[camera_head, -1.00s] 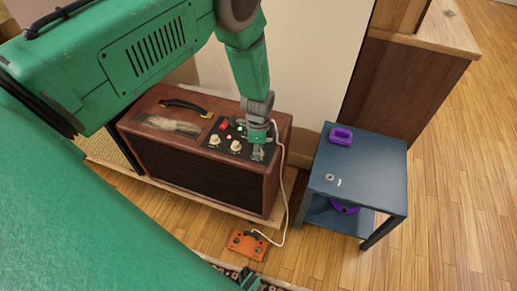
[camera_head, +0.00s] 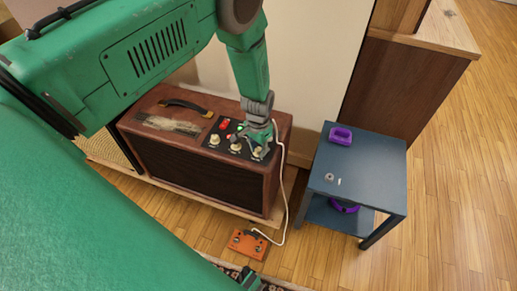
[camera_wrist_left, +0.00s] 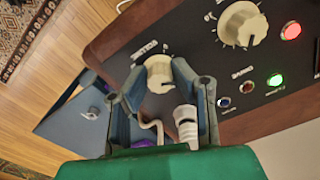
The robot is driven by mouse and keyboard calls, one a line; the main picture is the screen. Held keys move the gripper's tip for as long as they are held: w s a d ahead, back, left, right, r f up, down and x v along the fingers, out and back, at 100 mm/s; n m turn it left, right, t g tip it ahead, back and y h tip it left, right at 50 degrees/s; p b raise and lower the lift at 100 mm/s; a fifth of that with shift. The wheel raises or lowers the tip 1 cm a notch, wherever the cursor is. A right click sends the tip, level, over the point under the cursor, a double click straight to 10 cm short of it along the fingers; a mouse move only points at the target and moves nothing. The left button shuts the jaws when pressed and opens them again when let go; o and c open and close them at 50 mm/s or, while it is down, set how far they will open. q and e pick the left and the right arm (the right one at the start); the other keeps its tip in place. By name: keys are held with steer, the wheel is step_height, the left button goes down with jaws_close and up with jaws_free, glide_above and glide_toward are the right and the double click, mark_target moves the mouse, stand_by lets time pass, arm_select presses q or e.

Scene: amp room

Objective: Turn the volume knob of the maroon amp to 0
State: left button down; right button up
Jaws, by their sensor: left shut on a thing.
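The maroon amp (camera_head: 200,165) stands against the wall, with a dark control panel on its top. Its panel has several cream knobs; the left (camera_head: 214,140) and middle (camera_head: 236,147) ones are free. My left gripper (camera_head: 257,148) comes down onto the rightmost knob (camera_head: 257,153). In the left wrist view the fingers (camera_wrist_left: 160,84) are shut on this cream knob (camera_wrist_left: 160,70), one on each side. A printed label, too small to read surely, sits beside it. The knob's pointer setting cannot be read.
A white plug (camera_wrist_left: 187,120) stands in the panel close to the fingers, its cable (camera_head: 283,190) running to an orange pedal (camera_head: 247,244). A red light (camera_wrist_left: 290,31) and green light (camera_wrist_left: 274,80) glow. A blue side table (camera_head: 375,175) stands at right.

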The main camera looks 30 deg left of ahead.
mark_target(259, 148)
arm_select(q)
steer(key=n, duration=0.7)
steer(key=shift+w+r, duration=0.1)
steer(key=shift+w, duration=0.1)
steer(key=n, duration=0.6)
steer(key=shift+n, duration=0.3)
steer(key=c, duration=1.4)
jaws_free()
steer(key=shift+o, duration=0.2)
steer(key=shift+s, duration=0.1)
step_height(259, 148, up, 12)
